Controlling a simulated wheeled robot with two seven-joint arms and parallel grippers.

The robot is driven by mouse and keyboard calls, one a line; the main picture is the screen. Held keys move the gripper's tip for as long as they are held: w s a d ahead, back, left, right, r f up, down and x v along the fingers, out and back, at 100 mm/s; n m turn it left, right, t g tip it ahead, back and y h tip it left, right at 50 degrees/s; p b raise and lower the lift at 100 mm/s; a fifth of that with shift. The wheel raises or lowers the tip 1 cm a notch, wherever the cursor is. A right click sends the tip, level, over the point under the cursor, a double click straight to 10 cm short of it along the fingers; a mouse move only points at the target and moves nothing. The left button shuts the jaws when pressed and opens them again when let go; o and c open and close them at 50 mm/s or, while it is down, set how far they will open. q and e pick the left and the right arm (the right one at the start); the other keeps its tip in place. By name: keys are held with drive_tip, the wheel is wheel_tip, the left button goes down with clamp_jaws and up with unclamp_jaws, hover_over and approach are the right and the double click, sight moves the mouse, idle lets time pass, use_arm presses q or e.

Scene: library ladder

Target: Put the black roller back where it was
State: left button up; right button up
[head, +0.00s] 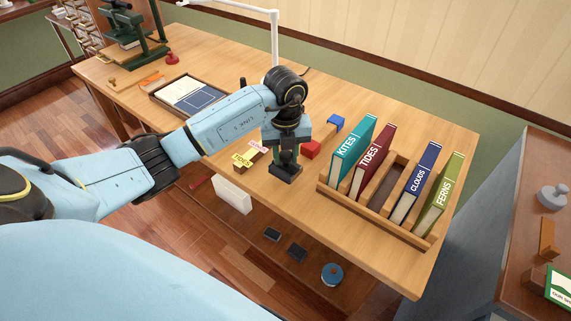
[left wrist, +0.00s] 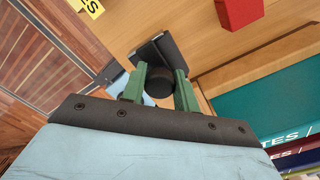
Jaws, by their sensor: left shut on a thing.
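My right gripper is not in view.
The wooden rack (head: 376,211) holds the KITES, TIDES, CLOUDS and FERNS books, with a gap in the middle. A tray (head: 188,99) lies left. A lower shelf holds a blue roll (head: 332,274).

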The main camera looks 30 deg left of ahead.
sight(285, 164)
use_arm(q)
wheel_tip(285, 164, down, 3)
drive_tip(key=shift+f, duration=0.1)
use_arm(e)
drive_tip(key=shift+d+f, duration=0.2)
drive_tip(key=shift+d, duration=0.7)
use_arm(q)
drive_tip(key=shift+f, duration=0.1)
drive_tip(key=o, duration=0.9)
drive_tip(key=shift+f, duration=0.1)
drive_tip(key=shift+o, duration=0.2)
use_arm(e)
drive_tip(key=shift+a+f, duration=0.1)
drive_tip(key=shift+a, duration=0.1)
use_arm(q)
drive_tip(key=shift+r, duration=0.25)
wheel_tip(285, 164, up, 11)
drive_tip(key=shift+r+p, duration=0.15)
drive_tip(key=shift+p, duration=0.35)
drive_tip(key=shift+r, duration=0.3)
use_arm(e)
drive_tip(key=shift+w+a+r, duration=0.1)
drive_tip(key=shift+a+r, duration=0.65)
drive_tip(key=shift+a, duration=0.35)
